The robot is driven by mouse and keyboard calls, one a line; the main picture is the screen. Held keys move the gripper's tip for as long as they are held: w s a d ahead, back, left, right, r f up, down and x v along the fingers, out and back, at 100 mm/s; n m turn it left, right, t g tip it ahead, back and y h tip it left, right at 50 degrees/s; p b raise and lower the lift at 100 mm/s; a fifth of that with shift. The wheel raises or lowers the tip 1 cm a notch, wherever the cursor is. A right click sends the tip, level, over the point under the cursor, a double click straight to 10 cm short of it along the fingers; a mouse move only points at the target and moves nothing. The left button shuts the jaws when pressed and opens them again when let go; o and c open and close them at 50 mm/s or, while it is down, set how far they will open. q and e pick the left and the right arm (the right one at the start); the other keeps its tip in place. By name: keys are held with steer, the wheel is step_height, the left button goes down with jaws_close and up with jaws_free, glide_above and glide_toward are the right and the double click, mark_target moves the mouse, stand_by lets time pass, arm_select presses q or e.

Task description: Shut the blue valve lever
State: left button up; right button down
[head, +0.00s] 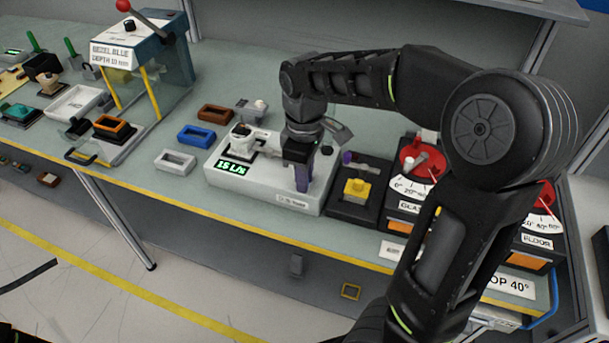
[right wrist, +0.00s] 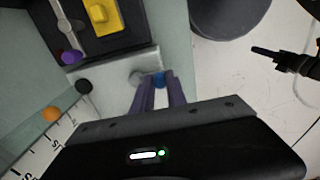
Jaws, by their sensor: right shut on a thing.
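The blue valve lever shows in the right wrist view as a small blue knob (right wrist: 158,79) beside a pale round hub, at the edge of a grey metal plate (right wrist: 112,68). My right gripper (right wrist: 160,77) has its purple fingers around the blue knob and is shut on it. In the head view, my right gripper (head: 302,188) points down at the front right of the white flow unit (head: 265,193), whose green display reads 15 L/s. The lever is hidden there behind the fingers. My left gripper is not in view.
A black fixture with a yellow block (head: 356,187) and a purple knob (head: 347,158) stands right of the unit. Red dial units (head: 414,160) stand further right. A white frame (head: 175,161) and blue frame (head: 197,136) lie left. Orange (right wrist: 52,114) and black knobs (right wrist: 84,87) are near the fingers.

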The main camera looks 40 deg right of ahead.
steer(key=shift+w+m, duration=0.1)
steer(key=shift+m, duration=0.3)
steer(key=m, duration=0.2)
steer(key=w+m, duration=0.1)
steer(key=shift+w+a, duration=0.1)
steer(key=shift+a, duration=0.15)
steer(key=m, duration=0.2)
steer(key=w+m, duration=0.1)
steer(key=m, duration=0.1)
steer(key=w+m, duration=0.1)
steer(key=shift+r+m+p, duration=0.1)
steer(key=shift+m+p, duration=0.25)
steer(key=shift+m, duration=0.05)
steer(key=m, duration=0.1)
steer(key=w+m, duration=0.1)
steer(key=m, duration=0.2)
steer(key=shift+w+d, duration=0.25)
steer(key=shift+d, duration=0.05)
steer(key=shift+w+d+m+p, duration=0.1)
steer(key=shift+w+d+m, duration=0.1)
steer(key=shift+m, duration=0.55)
steer(key=shift+w+d+m+p, duration=0.15)
steer(key=shift+m, duration=0.55)
steer(key=shift+w+d+m+p, duration=0.1)
steer(key=shift+w+d+m, duration=0.1)
steer(key=shift+m, duration=0.55)
steer(key=c, duration=1.3)
jaws_free()
steer(key=shift+c, duration=0.2)
